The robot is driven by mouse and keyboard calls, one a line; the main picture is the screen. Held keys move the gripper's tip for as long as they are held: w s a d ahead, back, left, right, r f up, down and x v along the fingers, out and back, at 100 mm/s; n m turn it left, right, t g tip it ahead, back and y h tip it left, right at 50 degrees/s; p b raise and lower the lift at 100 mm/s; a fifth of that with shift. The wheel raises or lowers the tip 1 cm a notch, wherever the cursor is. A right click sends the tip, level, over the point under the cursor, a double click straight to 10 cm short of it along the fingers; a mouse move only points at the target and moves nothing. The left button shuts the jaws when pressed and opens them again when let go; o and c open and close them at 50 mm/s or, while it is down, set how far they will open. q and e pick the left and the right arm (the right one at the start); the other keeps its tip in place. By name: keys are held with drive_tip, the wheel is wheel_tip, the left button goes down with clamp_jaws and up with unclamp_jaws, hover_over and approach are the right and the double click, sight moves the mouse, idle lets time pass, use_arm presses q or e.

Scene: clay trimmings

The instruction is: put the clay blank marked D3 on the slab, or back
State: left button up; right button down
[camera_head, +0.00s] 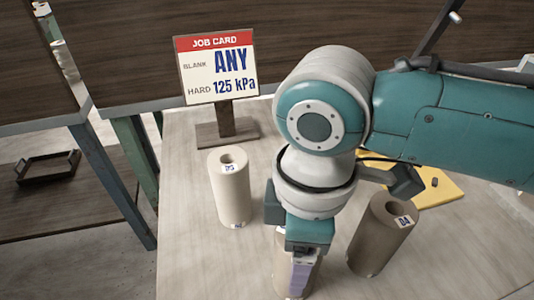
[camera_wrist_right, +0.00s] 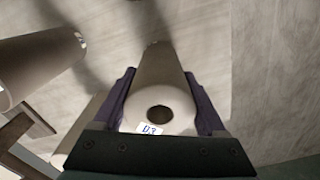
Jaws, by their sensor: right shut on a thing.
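My right gripper (camera_head: 302,280) points down at the front of the table and is shut on a cylindrical clay blank (camera_head: 282,262) with a hole in its top. In the right wrist view the held blank (camera_wrist_right: 162,95) sits between both fingers, and its tag (camera_wrist_right: 149,129) reads D3. The arm hides much of it in the head view, and I cannot tell whether its foot touches the table. A pale blank (camera_head: 231,195) stands to its left and a brown blank (camera_head: 378,238) to its right, both tagged; I cannot read their tags surely. My left gripper is not in view.
A job card (camera_head: 216,68) on a wooden stand reads "BLANK ANY, HARD 125 kPa". A yellow board (camera_head: 447,189) lies at the right, partly behind my arm. A dark tray (camera_head: 46,167) sits on a separate surface at left. The table's left front (camera_head: 195,265) is bare.

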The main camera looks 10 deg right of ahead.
unclamp_jaws()
drive_tip(key=shift+f, duration=0.1)
wheel_tip(320, 180, up, 12)
drive_tip(key=shift+r+p, duration=0.15)
drive_tip(key=shift+p, duration=1)
drive_tip(key=s+a+f+m+t+y, duration=0.2)
drive_tip(key=s+a+f+m+y, duration=0.1)
drive_tip(key=s+a+m+y, duration=0.15)
drive_tip(key=s+d+m+h, duration=0.2)
drive_tip(key=s+d+m, duration=0.1)
drive_tip(key=d, duration=0.4)
drive_tip(key=s+d+f+m+t+h, duration=0.1)
drive_tip(key=s+d+m+h, duration=0.1)
drive_tip(key=s+d+m, duration=0.2)
drive_tip(key=d, duration=0.3)
drive_tip(key=shift+s+f+t, duration=0.25)
drive_tip(key=shift+s+t, duration=0.05)
drive_tip(key=shift+s, duration=0.05)
drive_tip(key=shift+m, duration=0.25)
